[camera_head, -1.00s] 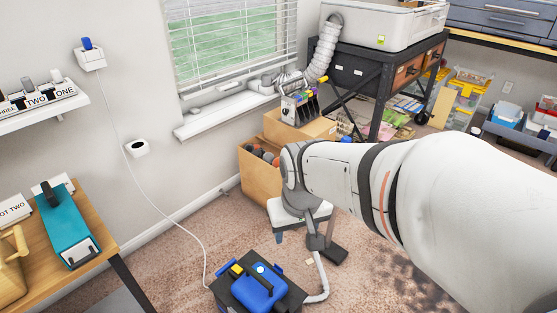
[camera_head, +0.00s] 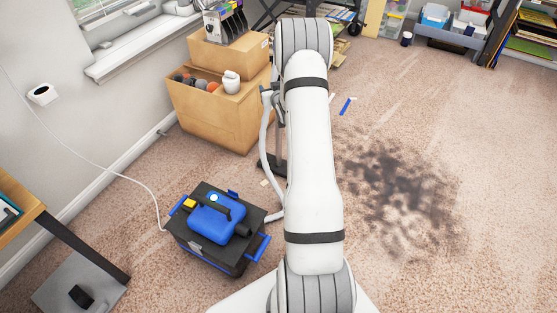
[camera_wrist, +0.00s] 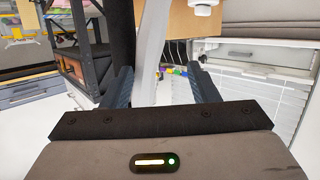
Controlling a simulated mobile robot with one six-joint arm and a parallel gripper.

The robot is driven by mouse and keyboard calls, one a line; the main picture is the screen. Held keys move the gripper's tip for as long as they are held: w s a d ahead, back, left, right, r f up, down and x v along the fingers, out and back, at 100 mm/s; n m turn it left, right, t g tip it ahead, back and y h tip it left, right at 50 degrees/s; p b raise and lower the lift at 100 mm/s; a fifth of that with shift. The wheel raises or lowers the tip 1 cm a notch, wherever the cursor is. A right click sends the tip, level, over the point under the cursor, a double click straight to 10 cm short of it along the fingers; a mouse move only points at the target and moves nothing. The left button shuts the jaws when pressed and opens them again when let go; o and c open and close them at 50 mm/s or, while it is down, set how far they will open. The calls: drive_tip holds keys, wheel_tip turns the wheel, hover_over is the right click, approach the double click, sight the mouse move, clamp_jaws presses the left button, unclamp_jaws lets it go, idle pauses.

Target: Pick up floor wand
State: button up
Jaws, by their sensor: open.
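The floor wand (camera_head: 279,106) is a thin dark upright piece beside the cardboard boxes, partly hidden by my arm in the head view. Its dark floor head (camera_head: 268,168) rests on the carpet. A pale hose (camera_head: 264,150) runs down beside it towards the blue and black vacuum (camera_head: 222,220). In the wrist view my gripper (camera_wrist: 160,75) is open. A pale curved band, perhaps the hose (camera_wrist: 152,40), passes between the fingers, and a dark upright bar stands near the left finger; I cannot tell whether either touches. The head view hides my gripper behind the arm.
A cardboard box (camera_head: 212,105) with rollers stands left of the wand. A dark stain (camera_head: 395,185) marks the open carpet at right. A white cord (camera_head: 110,165) runs from the wall to the vacuum. Bins (camera_head: 450,30) and a shelf (camera_head: 530,45) stand at the back.

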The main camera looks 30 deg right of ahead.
drive_tip(key=s+d+f+t+b, duration=0.1)
drive_tip(key=d+f+t+b, duration=0.15)
drive_tip(key=d+f, duration=0.4)
drive_tip(key=w+f+b, duration=0.1)
drive_tip(key=w+b, duration=0.1)
drive_tip(key=w, duration=0.5)
drive_tip(key=shift+w+f, duration=0.2)
drive_tip(key=shift+f, duration=0.2)
drive_tip(key=shift+a, duration=0.1)
clamp_jaws()
idle(0.6)
drive_tip(key=shift+r, duration=0.2)
